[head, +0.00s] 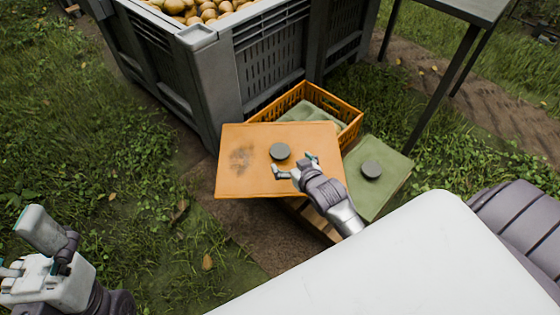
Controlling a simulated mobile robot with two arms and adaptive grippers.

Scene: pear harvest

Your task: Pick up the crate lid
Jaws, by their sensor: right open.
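An orange square lid (240,180) with a dark round knob (280,151) and a dark smudge lies in the middle of the head view. A green lid (392,182) with a similar knob (371,169) lies to its right, partly behind my arm. My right gripper (291,166) is open over the orange lid, its fingertips just below and right of the knob. I cannot tell whether they touch the lid. My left gripper (40,250) is at the lower left, away from the lids, partly cut off. Its opening is unclear.
An orange slatted crate (335,105) holding green cloth stands behind the orange lid. A big grey bin (215,85) full of pears stands at the back left. A grey table (465,8) is at the upper right.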

